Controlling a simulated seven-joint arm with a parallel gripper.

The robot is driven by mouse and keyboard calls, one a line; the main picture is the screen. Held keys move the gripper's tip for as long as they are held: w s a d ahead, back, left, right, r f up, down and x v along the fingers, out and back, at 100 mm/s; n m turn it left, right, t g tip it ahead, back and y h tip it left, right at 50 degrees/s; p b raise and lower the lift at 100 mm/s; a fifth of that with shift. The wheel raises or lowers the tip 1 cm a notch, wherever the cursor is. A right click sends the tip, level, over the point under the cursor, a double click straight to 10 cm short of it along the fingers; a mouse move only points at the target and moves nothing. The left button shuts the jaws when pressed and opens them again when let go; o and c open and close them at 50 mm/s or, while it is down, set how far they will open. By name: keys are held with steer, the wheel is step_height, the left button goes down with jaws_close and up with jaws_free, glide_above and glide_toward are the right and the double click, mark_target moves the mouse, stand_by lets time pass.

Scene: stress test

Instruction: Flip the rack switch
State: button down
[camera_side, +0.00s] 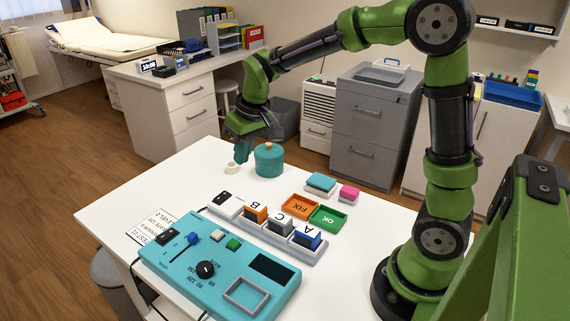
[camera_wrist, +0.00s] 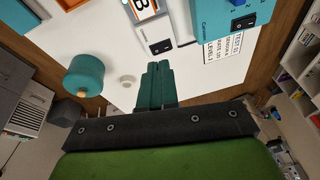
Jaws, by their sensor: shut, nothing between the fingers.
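The rack (camera_side: 268,231) is a long white-grey holder on the white table, carrying upright cards marked B, C and A. Its black rocker switch (camera_side: 224,196) is on the white block at its left end. In the wrist view the switch (camera_wrist: 161,46) lies just beyond my fingertips. My gripper (camera_side: 241,160) hangs above the table's far side, beside a teal jar, behind the rack and apart from it. In the wrist view the teal fingers (camera_wrist: 158,67) are together, with nothing between them. Which way the rocker is tipped is too small to tell.
The teal jar (camera_side: 268,162) and a small white ring (camera_side: 232,168) stand near my gripper. A teal control panel (camera_side: 225,262) with its own black rocker (camera_side: 168,236) sits in front of the rack. Orange (camera_side: 299,205) and green (camera_side: 327,217) trays lie behind the rack.

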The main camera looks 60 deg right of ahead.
mark_target(225, 193)
steer(key=shift+n+h, duration=0.3)
steer(key=shift+n, duration=0.6)
steer(key=w, duration=0.2)
steer(key=w+d, duration=0.1)
steer(key=w, duration=0.2)
steer(key=shift+w+d, duration=0.15)
steer(key=x, duration=1.3)
steer(key=shift+s+f, duration=0.1)
steer(key=shift+s, duration=0.3)
steer(key=shift+f, duration=0.45)
